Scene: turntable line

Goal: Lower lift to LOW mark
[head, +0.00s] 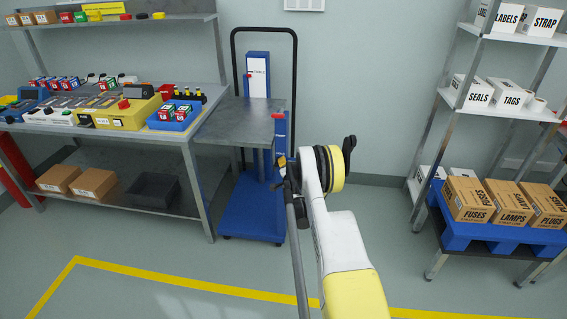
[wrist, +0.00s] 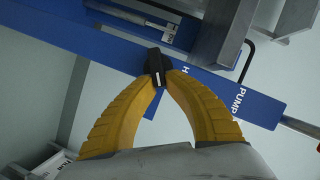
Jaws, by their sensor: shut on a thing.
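The lift is a blue wheeled unit (head: 247,210) with a grey platform (head: 235,122), a tall blue mast and a black frame behind. A narrow blue post (head: 280,138) with a red piece on top stands at its right front. My gripper (head: 284,166) is at this post, partly hidden by my arm. In the wrist view its yellow fingers (wrist: 158,80) are shut on a small black knob (wrist: 157,62) with a white line. The knob sits in front of a blue panel (wrist: 218,86) lettered "PUMP" and a partly hidden "H". I cannot make out a LOW mark.
A workbench (head: 190,134) with boxes and devices stands left of the lift, close beside it. At the right are a shelf rack (head: 511,38) and a blue stand (head: 500,232) with cartons. The floor in front is clear, with a yellow line (head: 190,283).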

